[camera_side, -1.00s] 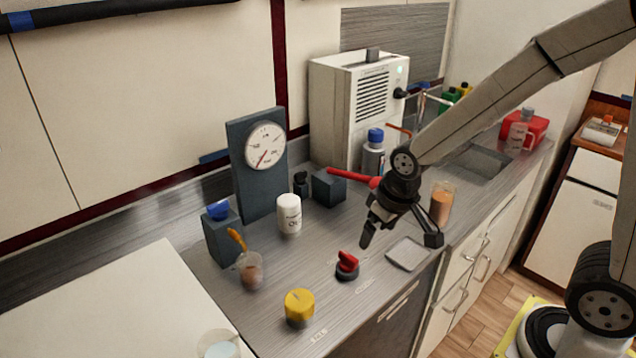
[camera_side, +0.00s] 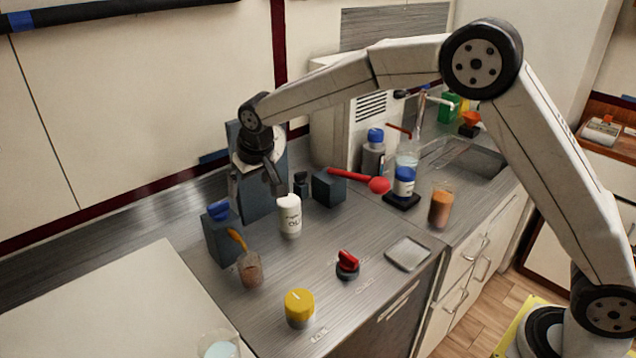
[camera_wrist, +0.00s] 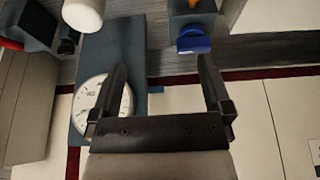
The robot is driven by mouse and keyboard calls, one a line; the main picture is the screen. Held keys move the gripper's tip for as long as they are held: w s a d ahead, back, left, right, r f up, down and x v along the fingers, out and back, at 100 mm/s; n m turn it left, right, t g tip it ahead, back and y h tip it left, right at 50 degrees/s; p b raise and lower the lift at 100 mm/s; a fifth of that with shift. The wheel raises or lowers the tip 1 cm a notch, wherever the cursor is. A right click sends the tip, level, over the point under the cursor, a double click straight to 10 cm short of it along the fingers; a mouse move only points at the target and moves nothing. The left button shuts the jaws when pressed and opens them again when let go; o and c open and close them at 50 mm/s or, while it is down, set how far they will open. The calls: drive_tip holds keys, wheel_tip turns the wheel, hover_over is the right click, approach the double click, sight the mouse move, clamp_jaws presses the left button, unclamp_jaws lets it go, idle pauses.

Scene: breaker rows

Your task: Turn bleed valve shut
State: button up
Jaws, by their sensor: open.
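No part carries a readable bleed valve label. A blue knob (camera_side: 218,210) sits on top of a dark box (camera_side: 222,242) at the left of the counter. A red-handled knob (camera_side: 347,262) on a black round base stands near the counter's front. My gripper (camera_side: 262,185) is open and empty, in front of the gauge panel (camera_side: 256,205), above the counter. In the wrist view, my gripper's (camera_wrist: 160,72) fingers are apart, with the blue knob (camera_wrist: 193,40) beyond them, nearer the right finger. It touches neither knob.
A round gauge (camera_wrist: 95,105) is partly hidden by my gripper. A white bottle (camera_side: 289,216), a beaker (camera_side: 250,268) and a yellow-lidded jar (camera_side: 299,308) stand around the boxes. A red long-handled tool (camera_side: 355,176) lies behind. The counter between the red knob and bottle is clear.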

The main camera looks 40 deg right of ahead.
approach(217, 203)
drive_tip(key=shift+f, duration=0.8)
drive_tip(key=shift+f, duration=0.1)
drive_tip(key=shift+t, duration=0.3)
drive_tip(key=shift+x, duration=3.8)
drive_tip(key=c, duration=1.1)
